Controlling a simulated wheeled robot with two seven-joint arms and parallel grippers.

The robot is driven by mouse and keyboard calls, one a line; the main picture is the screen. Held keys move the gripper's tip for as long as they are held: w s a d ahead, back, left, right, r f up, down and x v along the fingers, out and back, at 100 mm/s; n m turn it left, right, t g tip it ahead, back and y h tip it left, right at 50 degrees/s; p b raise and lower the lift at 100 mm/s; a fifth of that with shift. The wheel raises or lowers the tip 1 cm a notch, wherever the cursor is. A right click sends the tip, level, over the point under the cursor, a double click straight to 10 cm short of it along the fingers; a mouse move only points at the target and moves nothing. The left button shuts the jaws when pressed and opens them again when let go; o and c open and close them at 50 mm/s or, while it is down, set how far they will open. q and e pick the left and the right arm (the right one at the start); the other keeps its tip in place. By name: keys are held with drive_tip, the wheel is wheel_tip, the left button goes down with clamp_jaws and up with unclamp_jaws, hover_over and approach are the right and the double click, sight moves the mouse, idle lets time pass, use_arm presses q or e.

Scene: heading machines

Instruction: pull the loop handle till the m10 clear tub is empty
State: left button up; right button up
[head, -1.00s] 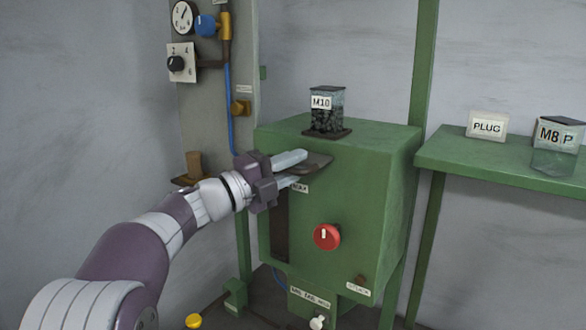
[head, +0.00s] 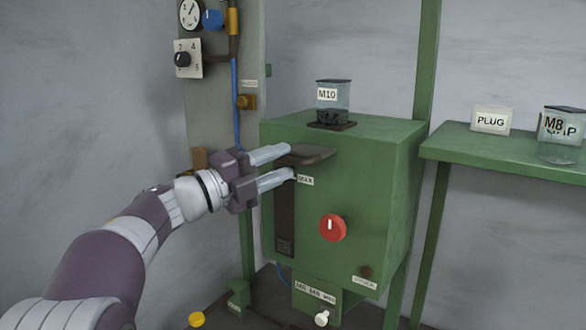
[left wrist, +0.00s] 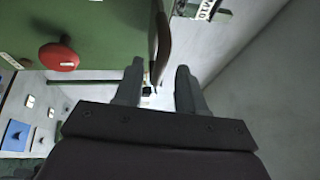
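The M10 clear tub (head: 333,98) stands on top of the green machine box, with dark pieces only in its lower part and clear walls above. The dark brown loop handle (head: 312,154) sticks out near the top of the box front, just above the MAX label (head: 305,181). My left gripper (head: 288,162) is open at the handle's left end; I cannot tell whether a finger touches it. In the left wrist view the handle's brown edge (left wrist: 163,45) shows just beyond the spread fingertips (left wrist: 160,78), with nothing clamped between them. My right gripper is out of view.
A red knob (head: 333,228) is on the green box (head: 385,190), beside a dark vertical slot (head: 285,225). A green shelf (head: 490,155) at the right bears a PLUG sign and an M8 tub. A panel with a gauge (head: 190,14) stands behind.

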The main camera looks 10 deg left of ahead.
use_arm(q)
drive_tip(key=b+v, duration=0.3)
drive_tip(key=v, duration=0.5)
drive_tip(key=shift+s, duration=0.35)
drive_tip(key=shift+a, duration=0.1)
